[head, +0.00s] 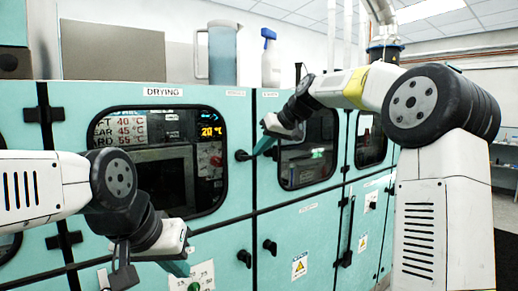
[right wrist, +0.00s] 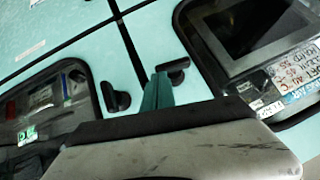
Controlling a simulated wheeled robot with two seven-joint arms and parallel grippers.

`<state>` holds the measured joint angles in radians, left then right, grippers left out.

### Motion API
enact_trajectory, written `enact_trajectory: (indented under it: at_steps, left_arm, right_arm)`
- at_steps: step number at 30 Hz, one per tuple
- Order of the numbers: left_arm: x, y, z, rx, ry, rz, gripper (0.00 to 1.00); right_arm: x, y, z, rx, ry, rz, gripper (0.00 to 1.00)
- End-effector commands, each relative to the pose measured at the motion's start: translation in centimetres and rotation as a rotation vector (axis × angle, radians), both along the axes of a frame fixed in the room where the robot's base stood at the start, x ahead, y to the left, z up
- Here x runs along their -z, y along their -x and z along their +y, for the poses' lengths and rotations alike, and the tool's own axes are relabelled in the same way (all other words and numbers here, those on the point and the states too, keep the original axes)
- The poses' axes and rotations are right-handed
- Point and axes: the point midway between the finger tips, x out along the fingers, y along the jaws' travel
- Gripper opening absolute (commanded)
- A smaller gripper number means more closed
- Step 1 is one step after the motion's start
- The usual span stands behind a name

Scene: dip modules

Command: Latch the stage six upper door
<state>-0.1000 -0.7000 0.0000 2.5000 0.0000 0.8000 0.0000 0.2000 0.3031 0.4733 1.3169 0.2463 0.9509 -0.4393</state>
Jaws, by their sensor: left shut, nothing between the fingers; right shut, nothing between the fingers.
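I cannot read which is stage six. The DRYING door's black latch handle (head: 242,155) also shows in the right wrist view (right wrist: 174,69). The neighbouring door's black handle (right wrist: 114,98) is hidden behind my gripper in the head view. My right gripper (head: 264,147) is shut and empty at the seam; its teal fingers (right wrist: 157,92) appear between the two handles. Contact is unclear. My left gripper (head: 177,267) is shut and empty, low before the cabinet.
Lower doors carry black handles (head: 270,246) and a long vertical bar (head: 348,232). A spray bottle (head: 270,58) and a jug (head: 223,52) stand on top.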

Motion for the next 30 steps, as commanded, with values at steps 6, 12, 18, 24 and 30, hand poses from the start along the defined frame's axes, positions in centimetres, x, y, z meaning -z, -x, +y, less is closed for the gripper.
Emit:
enact_trajectory:
  at_steps: [6,12,18,24,30]
  left_arm:
    - [0.0,0.0,0.0,0.000,0.000,0.000,0.00]
    - [0.0,0.0,0.0,0.000,0.000,0.000,0.00]
    - [0.0,0.0,0.0,0.000,0.000,0.000,0.00]
    - [0.0,0.0,0.0,0.000,0.000,0.000,0.00]
    - [0.0,0.0,0.0,0.000,0.000,0.000,0.00]
  right_arm:
    - [0.9,-0.4,-0.6,0.001,-0.147,0.110,0.00]
    - [1.6,-0.6,-0.8,0.001,-0.302,0.222,0.00]
    - [2.4,-0.8,-1.1,0.002,-0.457,0.334,0.00]
    - [3.2,-0.8,-1.1,0.000,-0.611,0.446,0.00]
    - [4.0,-0.7,-1.0,0.001,-0.763,0.556,0.00]
